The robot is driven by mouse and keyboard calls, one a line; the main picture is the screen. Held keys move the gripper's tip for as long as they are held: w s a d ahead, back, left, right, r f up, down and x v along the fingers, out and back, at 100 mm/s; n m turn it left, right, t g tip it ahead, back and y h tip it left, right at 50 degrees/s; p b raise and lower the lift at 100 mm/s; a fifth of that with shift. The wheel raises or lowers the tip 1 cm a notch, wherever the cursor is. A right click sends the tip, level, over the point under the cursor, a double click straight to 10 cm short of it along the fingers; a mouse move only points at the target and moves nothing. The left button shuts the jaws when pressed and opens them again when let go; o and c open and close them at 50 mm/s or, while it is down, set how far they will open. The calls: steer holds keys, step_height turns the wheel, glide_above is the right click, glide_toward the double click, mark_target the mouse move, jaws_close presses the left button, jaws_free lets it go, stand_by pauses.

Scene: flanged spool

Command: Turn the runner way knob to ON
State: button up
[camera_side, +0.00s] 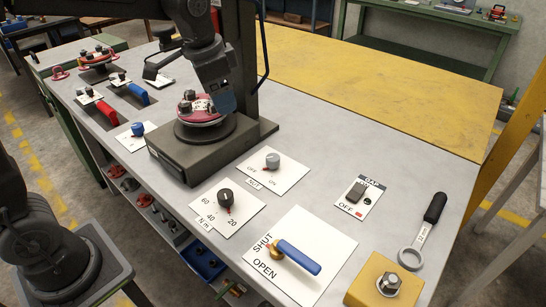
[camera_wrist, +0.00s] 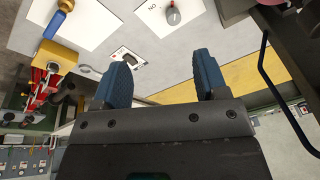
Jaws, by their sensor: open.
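A grey round knob (camera_side: 272,160) sits on a white plate (camera_side: 288,175) marked OFF and ON, in the middle of the bench in the side view. A small red mark at its lower left appears to be on the OFF side. I cannot read a runner way name on it. A grey knob also shows at the top of the wrist view (camera_wrist: 173,16), beyond my fingertips. My gripper (camera_wrist: 165,58) has two blue fingers, spread apart with nothing between them. In the side view my gripper (camera_side: 224,100) is up and left of the knob, beside the red-flanged spool, apart from the knob.
The red-flanged spool (camera_side: 199,110) stands on a dark base with a tall column behind. A black dial (camera_side: 225,197), a GAP switch (camera_side: 356,192), a blue-handled valve (camera_side: 297,256) and a wrench (camera_side: 423,230) are nearby. Bare grey bench lies right of the knob.

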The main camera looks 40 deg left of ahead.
steer(key=w+f+m+g, duration=0.25)
steer(key=w+f, duration=0.35)
steer(key=w, duration=0.3)
steer(key=m, duration=0.2)
glide_toward(273, 157)
step_height(273, 157, down, 10)
steer(key=shift+f, duration=0.1)
steer(key=shift+c, duration=0.5)
steer(key=c, duration=0.8)
